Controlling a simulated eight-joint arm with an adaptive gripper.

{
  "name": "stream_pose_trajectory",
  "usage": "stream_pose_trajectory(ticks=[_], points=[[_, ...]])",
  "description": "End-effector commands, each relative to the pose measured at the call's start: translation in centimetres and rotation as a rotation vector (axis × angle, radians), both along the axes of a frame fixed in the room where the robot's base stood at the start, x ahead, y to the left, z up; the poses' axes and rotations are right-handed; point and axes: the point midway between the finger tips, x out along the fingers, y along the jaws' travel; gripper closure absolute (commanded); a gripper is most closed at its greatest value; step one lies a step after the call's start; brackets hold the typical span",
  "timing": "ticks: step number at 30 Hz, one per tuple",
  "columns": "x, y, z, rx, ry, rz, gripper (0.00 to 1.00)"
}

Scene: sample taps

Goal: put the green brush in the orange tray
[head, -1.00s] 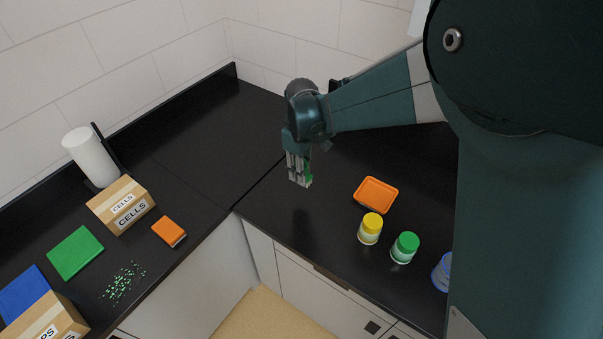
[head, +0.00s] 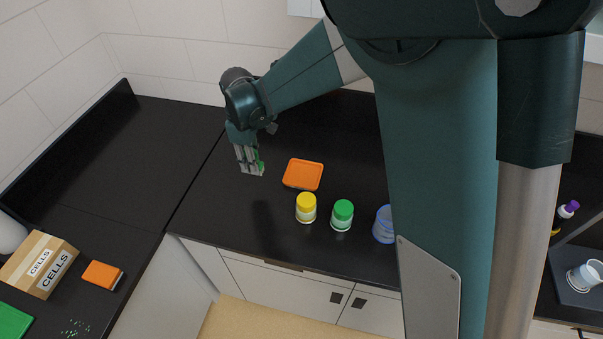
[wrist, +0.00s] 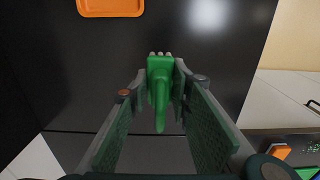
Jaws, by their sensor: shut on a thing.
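The green brush (wrist: 159,85) is held between the fingers of my gripper (wrist: 162,75) in the wrist view, with pale bristle tips at its far end. In the head view my gripper (head: 251,172) is above the black counter, left of the orange tray, and a bit of green from the brush (head: 260,163) shows at its fingers. The orange tray (head: 303,175) is shallow and looks empty on the counter. Its edge also shows at the top of the wrist view (wrist: 110,8).
A yellow-lidded jar (head: 306,208), a green-lidded jar (head: 342,215) and a blue container (head: 383,225) stand in front of and right of the tray. A cardboard box (head: 38,264) and an orange block (head: 102,275) lie on the left counter. The counter left of my gripper is clear.

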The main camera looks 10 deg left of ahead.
Motion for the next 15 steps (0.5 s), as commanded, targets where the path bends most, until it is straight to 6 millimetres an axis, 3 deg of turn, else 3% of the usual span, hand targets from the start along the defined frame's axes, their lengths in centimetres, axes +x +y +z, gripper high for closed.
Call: stream_pose_trajectory(ticks=[6, 15], points=[[3.8, -5.0, 0.2, 0.0, 0.0, -0.005, 0.91], [7.7, -11.5, 0.4, 0.0, 0.0, -0.003, 0.91]])
